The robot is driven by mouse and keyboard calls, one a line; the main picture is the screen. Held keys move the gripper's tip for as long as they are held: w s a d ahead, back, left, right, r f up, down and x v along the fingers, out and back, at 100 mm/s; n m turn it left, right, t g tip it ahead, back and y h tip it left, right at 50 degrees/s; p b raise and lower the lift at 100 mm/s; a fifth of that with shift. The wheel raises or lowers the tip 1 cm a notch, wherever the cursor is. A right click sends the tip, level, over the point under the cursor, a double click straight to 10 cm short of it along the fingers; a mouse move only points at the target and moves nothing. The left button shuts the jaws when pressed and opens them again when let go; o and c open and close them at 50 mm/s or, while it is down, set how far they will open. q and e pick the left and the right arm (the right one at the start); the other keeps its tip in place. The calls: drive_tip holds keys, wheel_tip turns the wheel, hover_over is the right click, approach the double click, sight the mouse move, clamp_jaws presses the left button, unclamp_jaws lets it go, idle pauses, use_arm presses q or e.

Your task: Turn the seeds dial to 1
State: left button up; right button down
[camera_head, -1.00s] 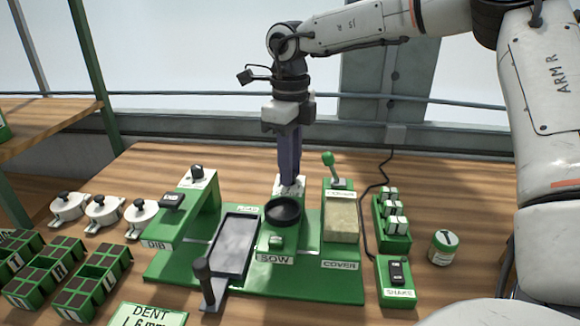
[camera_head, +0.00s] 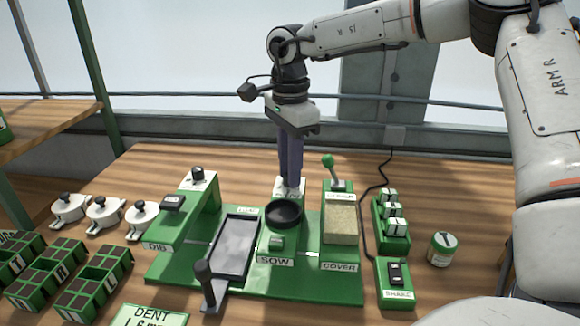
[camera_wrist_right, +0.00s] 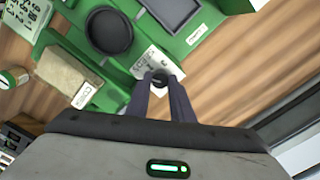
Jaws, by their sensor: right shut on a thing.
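The seeds dial (camera_wrist_right: 160,80) is a small dark knob on a white labelled plate (camera_wrist_right: 148,62), seen in the right wrist view behind the black hopper cup. My right gripper (camera_wrist_right: 160,84) points down with its purple fingers on either side of the knob and is shut on it. In the head view my right gripper (camera_head: 290,178) stands upright over the white plate at the back of the SOW station (camera_head: 275,245). The fingers hide the dial there, and I cannot read where it points. My left gripper is not in view.
The black cup (camera_head: 284,212) sits just in front of the dial. The COVER station (camera_head: 341,215) with its green-knobbed lever (camera_head: 328,160) stands close on the right, the DIB press (camera_head: 180,222) on the left. Bare wood lies behind the machine.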

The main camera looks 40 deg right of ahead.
drive_tip(key=n, duration=0.7)
drive_tip(key=shift+p, duration=0.35)
drive_tip(key=shift+w, duration=0.1)
drive_tip(key=c, duration=1.6)
unclamp_jaws()
drive_tip(key=shift+o, duration=0.2)
wheel_tip(320, 180, up, 10)
drive_tip(key=shift+r, duration=0.2)
